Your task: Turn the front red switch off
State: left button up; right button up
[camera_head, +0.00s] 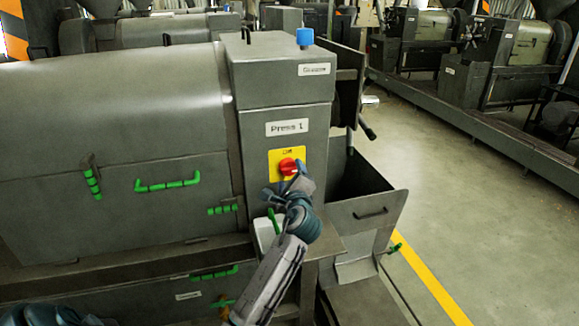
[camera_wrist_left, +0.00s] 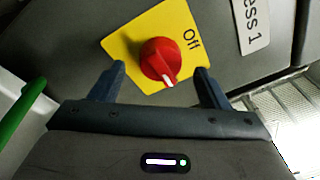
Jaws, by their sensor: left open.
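The red switch (camera_head: 288,166) is a round knob on a yellow plate (camera_head: 274,157) on the front of the grey press cabinet. In the left wrist view the red switch (camera_wrist_left: 158,58) shows a white mark pointing down and slightly right, away from the "Off" label (camera_wrist_left: 190,40). My left gripper (camera_head: 285,183) is at the lower part of the plate, close to the knob. In the left wrist view its fingers (camera_wrist_left: 160,79) are spread, one on each side of the knob. I cannot tell whether they touch it. My right gripper is not in view.
A "Press 1" sign (camera_head: 287,128) is above the plate. A blue button (camera_head: 305,37) sits on the cabinet top. Green handles (camera_head: 167,183) are on the press body to the left. An open grey bin (camera_head: 372,208) stands to the right. The floor at right is clear.

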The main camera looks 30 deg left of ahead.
aim_at(289, 168)
pick_arm(q)
jog(key=x, duration=0.2)
jog(key=shift+w+a+p, duration=0.25)
jog(key=shift+w+p, duration=0.05)
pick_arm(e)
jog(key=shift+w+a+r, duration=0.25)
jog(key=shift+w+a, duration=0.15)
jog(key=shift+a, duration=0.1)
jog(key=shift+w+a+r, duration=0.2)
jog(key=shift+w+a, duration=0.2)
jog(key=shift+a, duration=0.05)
pick_arm(q)
jog(key=shift+c, duration=0.9)
jog(key=c, duration=0.8)
jog(key=shift+f, duration=0.1)
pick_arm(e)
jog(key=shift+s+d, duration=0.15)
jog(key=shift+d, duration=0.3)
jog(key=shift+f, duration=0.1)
